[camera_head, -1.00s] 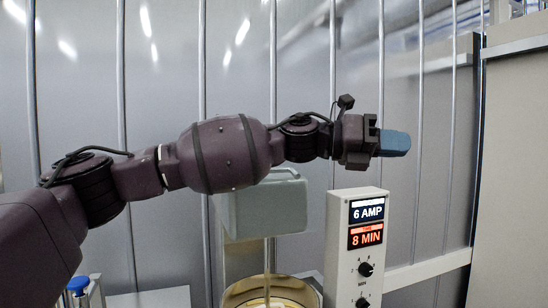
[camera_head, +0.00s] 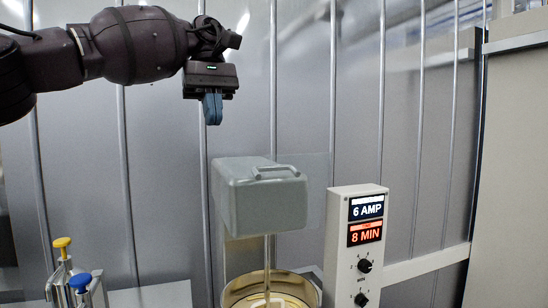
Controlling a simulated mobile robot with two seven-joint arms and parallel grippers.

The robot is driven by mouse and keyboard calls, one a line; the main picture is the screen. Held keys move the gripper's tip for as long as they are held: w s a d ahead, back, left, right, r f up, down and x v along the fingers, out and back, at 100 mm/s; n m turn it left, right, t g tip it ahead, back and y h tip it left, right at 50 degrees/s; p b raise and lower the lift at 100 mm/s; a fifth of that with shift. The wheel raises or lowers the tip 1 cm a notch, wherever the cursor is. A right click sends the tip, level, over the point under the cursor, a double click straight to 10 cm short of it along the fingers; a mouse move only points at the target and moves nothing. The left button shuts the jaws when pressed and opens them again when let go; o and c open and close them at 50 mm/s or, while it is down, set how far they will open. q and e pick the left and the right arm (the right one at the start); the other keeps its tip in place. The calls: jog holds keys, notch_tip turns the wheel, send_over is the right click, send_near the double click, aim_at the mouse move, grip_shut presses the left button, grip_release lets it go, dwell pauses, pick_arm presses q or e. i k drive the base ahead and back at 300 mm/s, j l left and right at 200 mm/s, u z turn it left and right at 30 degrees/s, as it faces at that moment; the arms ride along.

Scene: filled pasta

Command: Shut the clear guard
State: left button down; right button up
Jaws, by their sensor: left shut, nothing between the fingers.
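A faint see-through panel, which looks like the clear guard (camera_head: 317,190), stands upright at the right side of and behind the grey-green machine head (camera_head: 262,205). Its edges are hard to make out, and I cannot tell how it is hinged. Below the head, a shaft goes down into a round bowl (camera_head: 232,291), cut off by the lower picture edge. My left gripper (camera_head: 212,122) is above and left of the machine head, with its blue fingers pointing down. It is shut, empty and apart from everything. My right gripper does not show.
A control box (camera_head: 343,240) reading 6 AMP and 8 MIN stands right of the bowl. Dispensers with a yellow top (camera_head: 62,243) and a blue top (camera_head: 80,281) stand at lower left. A ribbed metal wall (camera_head: 165,180) is behind.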

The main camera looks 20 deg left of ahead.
aim_at(255, 170)
jog(key=i, duration=1)
